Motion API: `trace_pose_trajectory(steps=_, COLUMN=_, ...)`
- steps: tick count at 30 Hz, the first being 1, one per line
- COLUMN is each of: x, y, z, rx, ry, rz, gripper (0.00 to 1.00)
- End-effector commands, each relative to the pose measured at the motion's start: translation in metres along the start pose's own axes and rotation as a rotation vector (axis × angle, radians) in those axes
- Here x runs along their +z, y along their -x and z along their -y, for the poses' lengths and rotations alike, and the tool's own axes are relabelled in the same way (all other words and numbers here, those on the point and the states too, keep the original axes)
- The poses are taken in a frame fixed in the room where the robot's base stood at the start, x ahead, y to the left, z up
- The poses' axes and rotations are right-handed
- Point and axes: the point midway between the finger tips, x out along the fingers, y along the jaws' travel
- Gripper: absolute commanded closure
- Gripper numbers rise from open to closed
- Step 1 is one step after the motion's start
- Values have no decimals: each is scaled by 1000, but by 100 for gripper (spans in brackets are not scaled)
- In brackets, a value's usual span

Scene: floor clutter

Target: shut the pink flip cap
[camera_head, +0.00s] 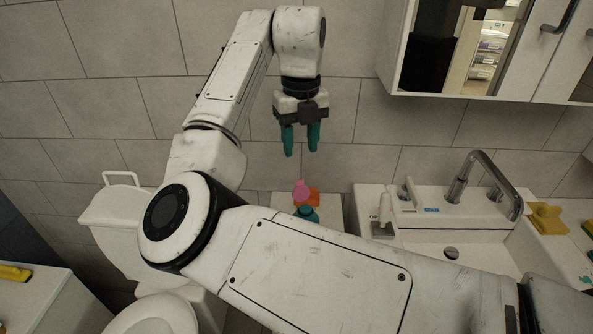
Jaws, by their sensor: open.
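The pink flip cap (301,188) shows near the middle of the view, standing up above a teal bottle top (307,212). It looks raised, though it is small in the picture. Most of the bottle is hidden behind my arm. My gripper (301,153) points down with its two teal fingers apart and nothing between them. It is above the cap in the picture and not touching it.
An orange item (313,196) is right behind the cap on a white surface (285,199). The sink with its faucet (480,178) is to the right, below a mirrored cabinet (470,50). A toilet (115,212) is at left. Yellow sponges (548,218) lie right of the sink.

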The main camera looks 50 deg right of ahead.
Motion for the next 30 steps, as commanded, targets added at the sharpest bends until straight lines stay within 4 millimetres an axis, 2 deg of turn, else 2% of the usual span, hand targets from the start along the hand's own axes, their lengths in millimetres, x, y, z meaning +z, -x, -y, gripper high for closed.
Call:
trace_pose_trajectory(steps=3, x=-1, y=-23, z=1, rx=-4, ry=-1, rz=-3, gripper=55)
trace_pose_trajectory(steps=9, x=-1, y=-57, z=0, rx=-1, ry=1, rz=-2, gripper=55)
trace_pose_trajectory(steps=15, x=0, y=-80, z=0, rx=-1, ry=1, rz=-1, gripper=55)
trace_pose_trajectory(steps=20, x=0, y=-88, z=0, rx=-1, ry=1, rz=0, gripper=55)
trace_pose_trajectory(steps=27, x=0, y=-88, z=0, rx=0, ry=1, rz=0, gripper=55)
trace_pose_trajectory(steps=30, x=0, y=-88, z=0, rx=0, ry=1, rz=0, gripper=64)
